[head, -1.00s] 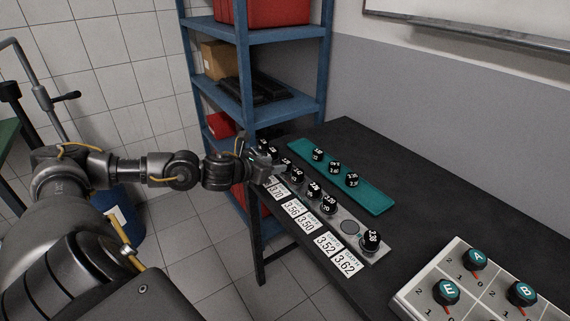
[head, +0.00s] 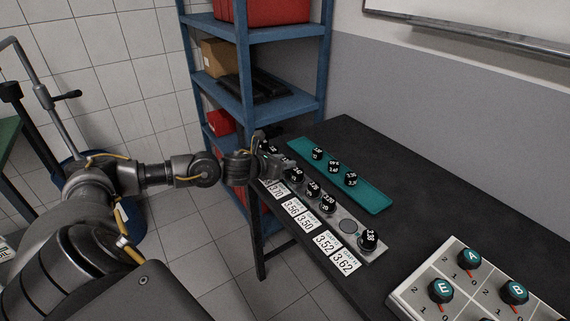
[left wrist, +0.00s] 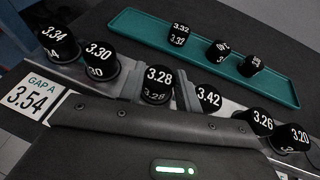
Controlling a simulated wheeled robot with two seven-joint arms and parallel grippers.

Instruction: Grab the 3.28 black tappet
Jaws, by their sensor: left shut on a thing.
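The black 3.28 tappet (left wrist: 157,85) stands upright in the middle of the left wrist view, in a row of black tappets. My left gripper (left wrist: 158,94) has a finger on each side of it and is shut on it. Whether the tappet is clear of its seat cannot be told. In the head view my left gripper (head: 265,150) is at the far end of the grey strip, and the 3.28 label cannot be read there. My right gripper is not in view.
The 3.30 tappet (left wrist: 99,60) and 3.42 tappet (left wrist: 206,97) are close on either side. A teal tray (head: 373,201) with three tappets lies behind the row. White gap cards (head: 325,242) line the front. A blue shelf (head: 242,80) stands beyond the table.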

